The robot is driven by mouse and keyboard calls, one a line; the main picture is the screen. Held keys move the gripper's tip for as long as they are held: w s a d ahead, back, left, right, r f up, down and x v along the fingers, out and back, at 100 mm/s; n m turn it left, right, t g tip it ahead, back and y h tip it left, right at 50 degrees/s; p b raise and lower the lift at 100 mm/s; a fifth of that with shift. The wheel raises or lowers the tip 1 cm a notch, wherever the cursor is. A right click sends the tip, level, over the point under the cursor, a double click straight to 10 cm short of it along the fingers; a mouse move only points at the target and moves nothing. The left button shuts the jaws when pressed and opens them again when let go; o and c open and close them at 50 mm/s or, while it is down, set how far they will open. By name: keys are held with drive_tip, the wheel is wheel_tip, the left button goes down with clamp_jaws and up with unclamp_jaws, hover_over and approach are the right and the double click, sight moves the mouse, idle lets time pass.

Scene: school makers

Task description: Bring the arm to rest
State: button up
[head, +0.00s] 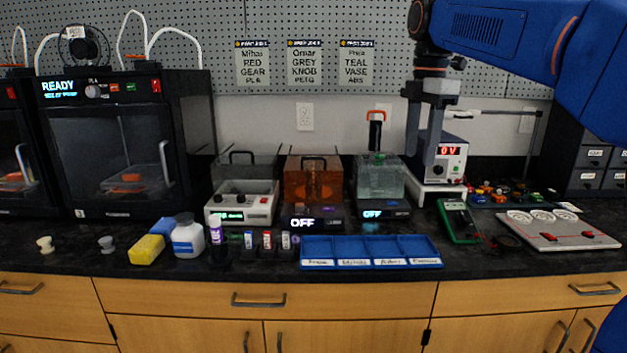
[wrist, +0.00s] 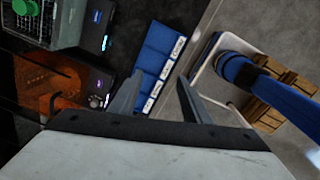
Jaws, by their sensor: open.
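My gripper (head: 420,165) hangs fingers-down from my blue arm at the upper right in the head view. It is above the back of the counter, in front of the white power supply (head: 449,157) with a red display. In the wrist view my gripper (wrist: 157,95) has its two fingers apart, with nothing between them. Beyond the fingers the blue labelled tray (wrist: 158,55) shows on the counter.
The blue four-bin tray (head: 370,246) lies empty at the counter's front edge. Clear and orange tanks (head: 313,178) stand behind it. A green multimeter (head: 458,221) and a grey panel (head: 560,232) lie right. A black printer (head: 112,145) stands left.

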drive_tip(key=s+d+f+m+t, duration=0.2)
drive_tip(key=s+d+f+m, duration=0.1)
drive_tip(key=s+f+m, duration=0.7)
drive_tip(key=s+d+f+m+t, duration=0.2)
drive_tip(key=s+f+m, duration=0.9)
drive_tip(key=s+f, duration=0.7)
wheel_tip(320, 180, down, 3)
drive_tip(key=shift+d+f, duration=0.2)
drive_tip(key=shift+d, duration=0.25)
